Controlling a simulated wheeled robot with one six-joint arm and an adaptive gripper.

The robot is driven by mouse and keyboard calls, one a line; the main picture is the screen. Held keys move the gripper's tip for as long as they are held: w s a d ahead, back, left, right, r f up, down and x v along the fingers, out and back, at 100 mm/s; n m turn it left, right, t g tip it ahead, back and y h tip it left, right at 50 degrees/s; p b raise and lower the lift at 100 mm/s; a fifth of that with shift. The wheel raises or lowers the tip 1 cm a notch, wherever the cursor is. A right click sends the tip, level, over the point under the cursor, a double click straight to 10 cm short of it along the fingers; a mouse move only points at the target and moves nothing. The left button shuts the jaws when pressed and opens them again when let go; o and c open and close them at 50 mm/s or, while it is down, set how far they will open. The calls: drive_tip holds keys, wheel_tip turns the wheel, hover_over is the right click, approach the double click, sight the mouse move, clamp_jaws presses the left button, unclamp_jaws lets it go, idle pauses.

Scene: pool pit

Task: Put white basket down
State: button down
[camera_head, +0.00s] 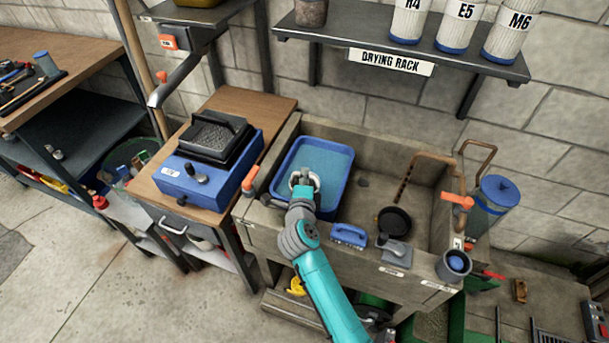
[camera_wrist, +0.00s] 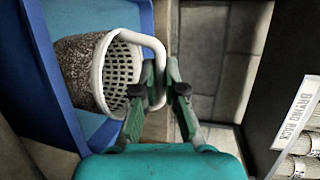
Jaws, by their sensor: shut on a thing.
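The white basket (camera_wrist: 122,75) shows in the wrist view with its pale rim, dark-holed mesh and looped handle. Brown-grey speckled stuff shows at its left. My gripper (camera_wrist: 163,85) is shut on the handle at the basket's right side. In the head view my gripper (camera_head: 303,184) is over the blue tub (camera_head: 342,193), and only a little white of the basket shows there. The tub has blue-grey water in it and also shows in the wrist view (camera_wrist: 45,60). How far the basket sits in the water is hidden.
The tub stands in the left part of a stone sink (camera_head: 420,180). A blue brush (camera_head: 348,236), a grey-handled tool (camera_head: 393,248) and a cup (camera_head: 454,265) are along its front edge. A black round pan (camera_head: 394,221) is in the sink. A shelf (camera_head: 400,50) with canisters hangs above.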

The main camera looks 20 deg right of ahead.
drive_tip(key=c, duration=1.3)
unclamp_jaws()
drive_tip(key=shift+o, duration=0.2)
drive_tip(key=v, duration=0.8)
drive_tip(key=r+v, duration=0.1)
drive_tip(key=v, duration=0.3)
drive_tip(key=shift+r, duration=0.1)
